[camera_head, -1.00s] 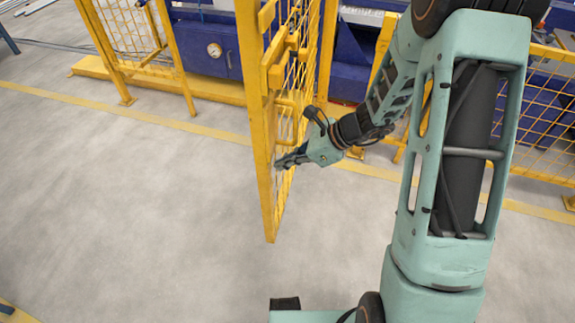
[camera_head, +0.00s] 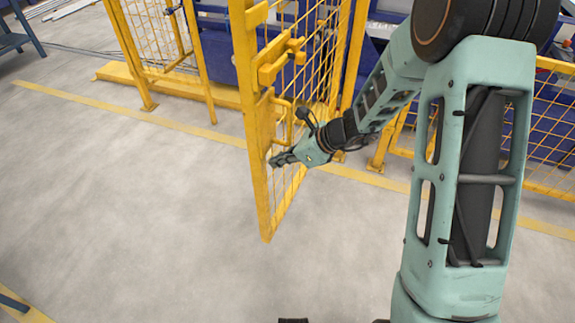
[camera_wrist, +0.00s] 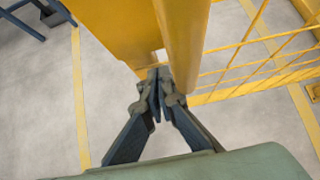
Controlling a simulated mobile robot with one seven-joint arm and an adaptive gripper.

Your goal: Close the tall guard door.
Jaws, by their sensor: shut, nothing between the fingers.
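The tall yellow guard door (camera_head: 257,165) stands open in the head view, swung out from the fence line toward me. Its mesh panel and latch block (camera_head: 278,62) face right. My gripper (camera_head: 272,161) is shut and empty at the door's right side, close to its free-edge post. In the wrist view my gripper (camera_wrist: 158,80) has its fingertips together just below the yellow door frame (camera_wrist: 185,40), at or very near it. I cannot tell whether they touch. The door's lower mesh (camera_wrist: 250,65) shows to the right.
A fixed yellow fence panel and post (camera_head: 197,60) stand left of the doorway, with a yellow floor beam (camera_head: 170,88) behind. Blue machinery (camera_head: 215,45) lies beyond. More yellow fence (camera_head: 550,140) is at the right. The grey floor left of the door is clear.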

